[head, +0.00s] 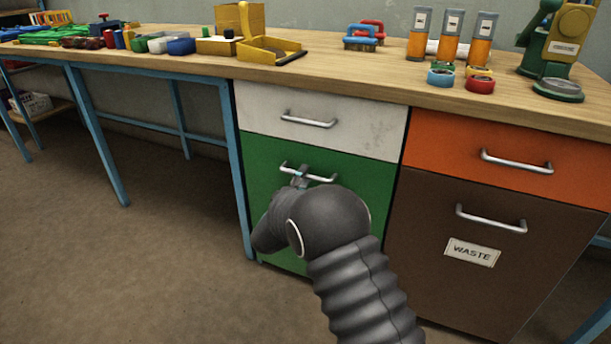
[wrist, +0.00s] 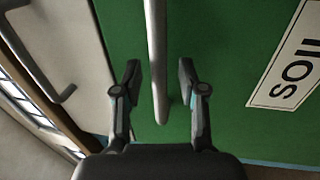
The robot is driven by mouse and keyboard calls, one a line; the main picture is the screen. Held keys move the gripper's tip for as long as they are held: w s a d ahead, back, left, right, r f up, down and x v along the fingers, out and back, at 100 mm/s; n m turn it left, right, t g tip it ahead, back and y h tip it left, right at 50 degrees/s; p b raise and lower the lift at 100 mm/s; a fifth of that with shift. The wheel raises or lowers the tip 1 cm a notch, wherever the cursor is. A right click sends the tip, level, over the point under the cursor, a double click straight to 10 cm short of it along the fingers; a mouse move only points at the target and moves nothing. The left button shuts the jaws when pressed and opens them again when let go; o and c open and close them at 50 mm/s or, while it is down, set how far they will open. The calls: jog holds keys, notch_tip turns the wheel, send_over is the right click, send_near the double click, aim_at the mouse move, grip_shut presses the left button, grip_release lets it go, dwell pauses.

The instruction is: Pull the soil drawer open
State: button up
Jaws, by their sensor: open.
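The soil drawer is the green front (head: 262,160) below the white drawer, and it looks shut. Its metal handle (head: 322,179) is partly hidden by my gripper (head: 300,176) in the head view. In the wrist view the green front (wrist: 225,125) carries a label (wrist: 292,65) with the letters of "SOIL" partly cut off. The handle (wrist: 157,70) stands between the two open fingers of my gripper (wrist: 158,80). A gap shows on both sides of the bar, so the fingers do not grip it.
A white drawer (head: 375,130) with a handle is above. An orange drawer (head: 450,137) and a brown "WASTE" front (head: 420,240) are to the right. A wooden worktop (head: 340,75) holds tools and containers. The floor (head: 120,260) at left is clear.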

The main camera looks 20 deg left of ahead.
jog(key=shift+w+r, duration=0.1)
jog(key=shift+w, duration=0.4)
grip_shut()
jog(key=shift+d, duration=0.1)
